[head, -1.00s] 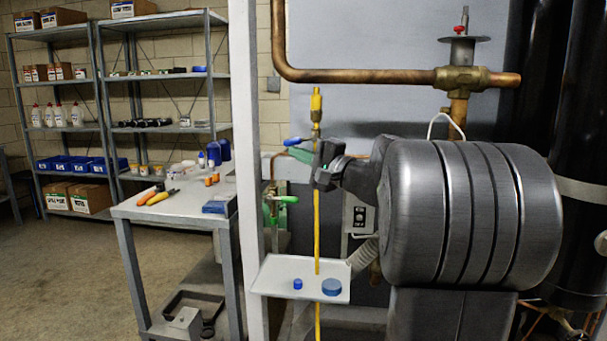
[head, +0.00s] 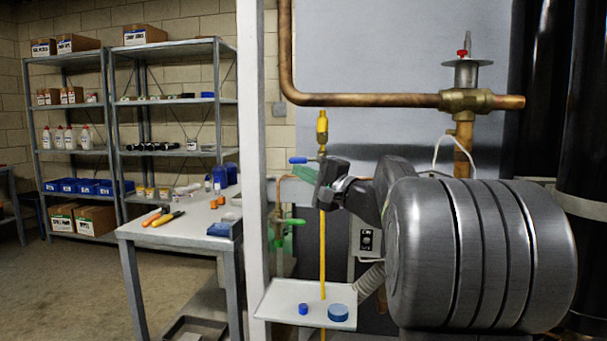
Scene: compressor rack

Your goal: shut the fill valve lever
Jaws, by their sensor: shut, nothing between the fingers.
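The fill valve appears to be the small brass fitting (head: 322,150) on the upright yellow hose (head: 323,235). Its blue lever (head: 298,160) sticks out to the left, about level and across the line of the hose. My gripper (head: 321,177) is shut and empty, with green at its fingers. It is just below and right of the lever, in front of the hose. I cannot tell whether it touches the lever. The gripper and wrist hide part of the hose.
A white tray (head: 275,306) with two blue caps is below the gripper. A white post (head: 251,130) stands to the left. A green-handled valve (head: 289,222) is lower left. A copper pipe (head: 375,100) runs above. A workbench (head: 150,232) with tools stands left.

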